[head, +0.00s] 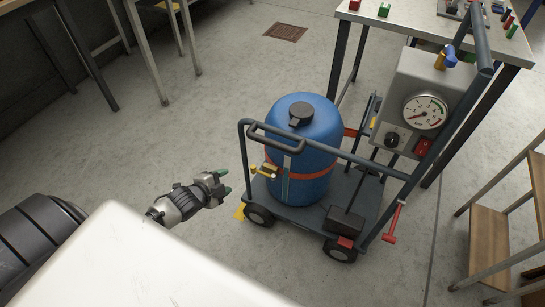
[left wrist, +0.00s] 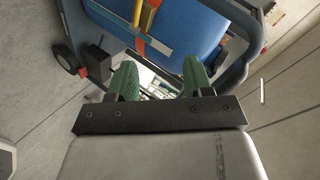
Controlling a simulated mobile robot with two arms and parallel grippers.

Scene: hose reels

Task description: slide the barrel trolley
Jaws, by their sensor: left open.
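The barrel trolley (head: 320,222) is a dark grey wheeled cart with tube rails. It carries a blue barrel (head: 318,133) with a black cap and an orange strap. A grey box with a dial gauge (head: 425,110) is mounted at its right end. My left gripper (head: 223,182) is open and empty, just left of the trolley's near-left end, apart from it. In the left wrist view its green fingertips (left wrist: 160,80) are spread in front of the trolley frame, with the blue barrel (left wrist: 195,25) beyond. My right gripper is not in view.
A work table (head: 435,22) with small coloured parts stands behind the trolley at upper right. Wooden shelves or steps (head: 490,235) stand at right. Table legs show at upper left. A floor drain (head: 285,32) lies behind. The concrete floor left of the trolley is clear.

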